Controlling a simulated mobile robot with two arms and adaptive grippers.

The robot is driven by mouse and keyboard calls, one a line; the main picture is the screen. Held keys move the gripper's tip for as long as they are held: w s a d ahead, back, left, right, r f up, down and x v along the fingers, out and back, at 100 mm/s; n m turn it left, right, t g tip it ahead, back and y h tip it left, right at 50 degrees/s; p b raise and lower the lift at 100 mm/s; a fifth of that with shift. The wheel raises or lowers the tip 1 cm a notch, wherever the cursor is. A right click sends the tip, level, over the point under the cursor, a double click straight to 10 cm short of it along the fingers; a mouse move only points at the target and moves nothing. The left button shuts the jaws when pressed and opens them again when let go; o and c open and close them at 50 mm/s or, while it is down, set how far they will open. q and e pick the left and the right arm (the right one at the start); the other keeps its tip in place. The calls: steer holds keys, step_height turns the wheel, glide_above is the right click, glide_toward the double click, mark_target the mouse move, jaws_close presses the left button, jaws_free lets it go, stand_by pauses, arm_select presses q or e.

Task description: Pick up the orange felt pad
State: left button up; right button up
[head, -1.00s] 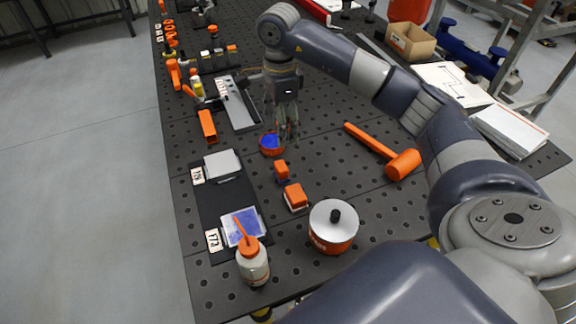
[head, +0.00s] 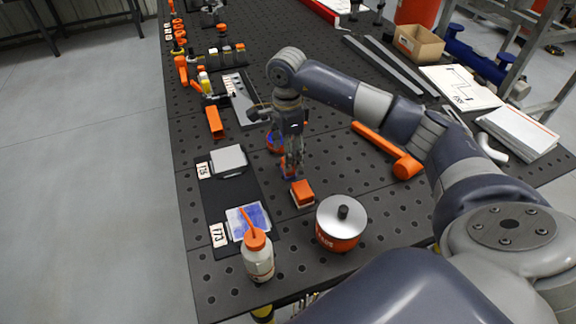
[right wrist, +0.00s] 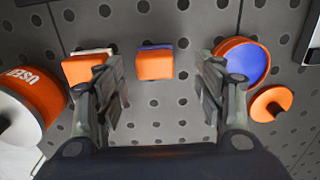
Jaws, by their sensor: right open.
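Two small orange blocks could be the felt pad; I cannot tell which it is. One has a blue layer (right wrist: 155,64) and lies ahead of and between my right fingers in the right wrist view; in the head view the gripper mostly hides it. The other has a pale layer (head: 302,192) and lies nearer in the head view; it also shows at the left finger in the right wrist view (right wrist: 86,69). My right gripper (head: 292,172) is open, empty and pointing down, and it also shows in the wrist view (right wrist: 163,78). My left gripper is out of view.
A blue-filled orange dish (head: 274,142) and a round orange piece (right wrist: 272,103) lie close to the right finger. An orange tin with a silver lid (head: 341,222), a bottle (head: 257,258), a black mat (head: 233,190) and an orange mallet (head: 405,166) surround the spot.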

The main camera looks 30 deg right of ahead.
steer(key=f, duration=0.1)
steer(key=f+p, duration=0.2)
steer(key=shift+s+a+f, duration=0.1)
steer(key=shift+s+f, duration=0.1)
steer(key=shift+s, duration=0.1)
steer(key=shift+f, duration=0.7)
steer(key=c, duration=1.2)
steer(key=shift+c, duration=0.2)
steer(key=shift+r, duration=0.1)
steer(key=shift+w+r, duration=0.1)
steer(key=shift+r, duration=0.2)
step_height(320, 180, up, 8)
steer(key=b, duration=0.3)
steer(key=shift+r, duration=0.65)
